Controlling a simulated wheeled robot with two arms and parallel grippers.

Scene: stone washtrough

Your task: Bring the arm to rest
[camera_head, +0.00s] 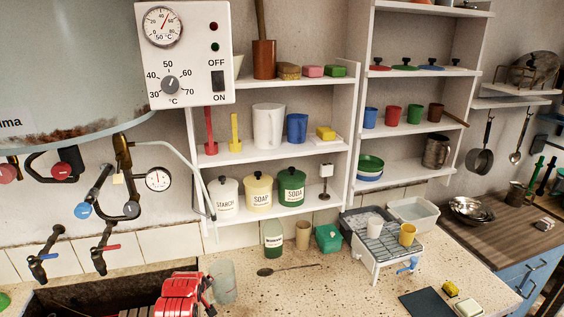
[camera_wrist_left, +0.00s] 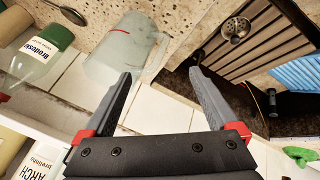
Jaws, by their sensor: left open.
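My left gripper (camera_wrist_left: 161,73) is open in the left wrist view, with nothing between its two dark fingers. A translucent grey jug (camera_wrist_left: 122,48) with a red line stands close to one fingertip; I cannot tell whether they touch. In the head view, my red left arm is at the bottom, over the stone trough (camera_head: 75,297), and the jug (camera_head: 222,280) stands on the speckled counter just to its right. The fingers are hard to make out there. My right gripper is not in view.
The counter (camera_head: 335,282) holds a green bottle (camera_head: 273,238), a spoon (camera_head: 288,269) and a dish rack (camera_head: 385,240). Shelves with jars (camera_head: 258,192) rise behind. Taps (camera_head: 102,248) and a boiler control box (camera_head: 185,55) are at left. Free counter lies at centre front.

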